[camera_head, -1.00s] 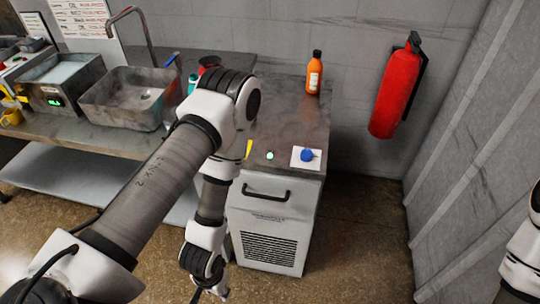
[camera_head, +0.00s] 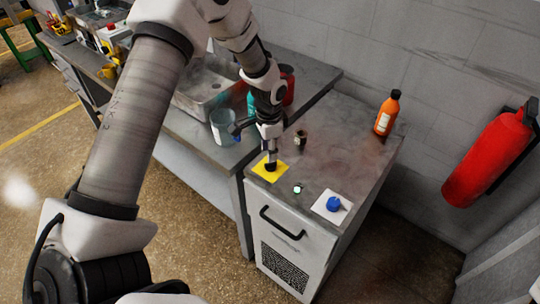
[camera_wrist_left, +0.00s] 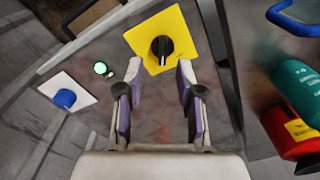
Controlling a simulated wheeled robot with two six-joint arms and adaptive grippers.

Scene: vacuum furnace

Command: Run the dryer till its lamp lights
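The dryer is a light grey cabinet (camera_head: 297,238) with a black handle and a grille. On its worktop, a yellow plate (camera_head: 259,173) carries a black knob (camera_head: 270,167); both also show in the wrist view, the plate (camera_wrist_left: 185,22) and the knob (camera_wrist_left: 162,48). My left gripper (camera_head: 269,152) points down at the knob. In the wrist view its fingers (camera_wrist_left: 158,80) are open and empty, with the knob just beyond the tips. My right gripper is out of view.
A blue knob (camera_head: 333,204) sits on a white plate near the dryer's front right. An orange bottle (camera_head: 386,115) and a small dark fitting (camera_head: 300,138) stand farther back. A clear vessel (camera_head: 222,126), teal bottle (camera_wrist_left: 298,85) and red bottle (camera_wrist_left: 290,132) crowd the left side.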

